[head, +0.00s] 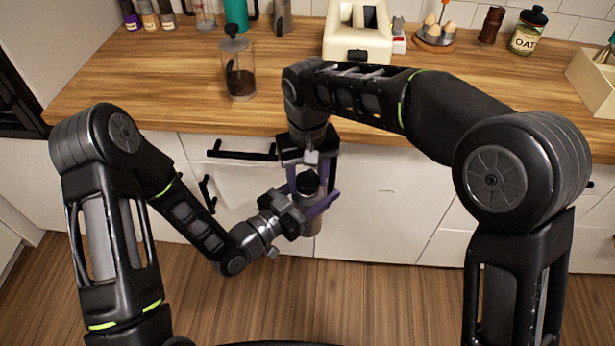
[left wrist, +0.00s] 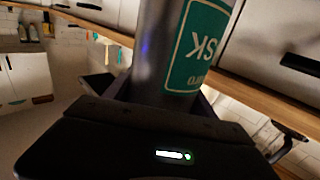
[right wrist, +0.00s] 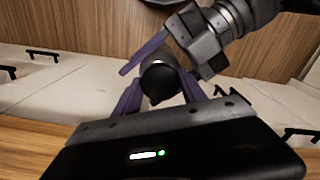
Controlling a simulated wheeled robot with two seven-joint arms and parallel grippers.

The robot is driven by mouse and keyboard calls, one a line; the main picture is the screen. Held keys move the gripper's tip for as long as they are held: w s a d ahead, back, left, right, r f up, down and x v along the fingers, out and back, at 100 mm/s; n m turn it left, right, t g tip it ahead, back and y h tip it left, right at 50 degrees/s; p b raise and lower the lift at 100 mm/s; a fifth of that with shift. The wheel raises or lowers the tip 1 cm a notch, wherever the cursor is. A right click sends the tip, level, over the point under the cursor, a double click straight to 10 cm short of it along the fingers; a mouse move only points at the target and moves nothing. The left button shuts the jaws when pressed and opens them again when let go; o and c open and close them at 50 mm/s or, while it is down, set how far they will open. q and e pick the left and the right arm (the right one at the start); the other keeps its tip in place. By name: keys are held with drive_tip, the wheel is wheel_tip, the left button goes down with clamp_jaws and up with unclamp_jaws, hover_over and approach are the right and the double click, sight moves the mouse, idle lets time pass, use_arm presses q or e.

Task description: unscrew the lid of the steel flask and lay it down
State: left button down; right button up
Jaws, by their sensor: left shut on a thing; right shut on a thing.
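The steel flask (head: 311,222) is held upright in the air in front of the cabinet fronts, below the counter's front edge. My left gripper (head: 312,208) is shut around the flask's body from the left; the left wrist view shows the grey body (left wrist: 156,50) with a green label close up. The dark lid (head: 308,183) is on top of the flask. My right gripper (head: 308,178) comes down from above and is shut on the lid. In the right wrist view the round dark lid (right wrist: 160,80) sits between the purple fingers. Whether its thread is loose cannot be told.
The wooden counter (head: 180,85) has a clear stretch at its front. A French press (head: 238,75) stands on it at left. A cream toaster (head: 357,35), an egg holder (head: 435,37) and an oat jar (head: 527,32) stand farther back. Drawer handles (head: 242,155) protrude below.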

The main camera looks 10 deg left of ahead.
clamp_jaws()
drive_tip(key=shift+n, duration=0.7)
drive_tip(key=shift+r, duration=0.1)
idle(0.5)
drive_tip(key=shift+r, duration=0.9)
drive_tip(key=shift+r, duration=0.15)
drive_tip(key=shift+r, duration=2)
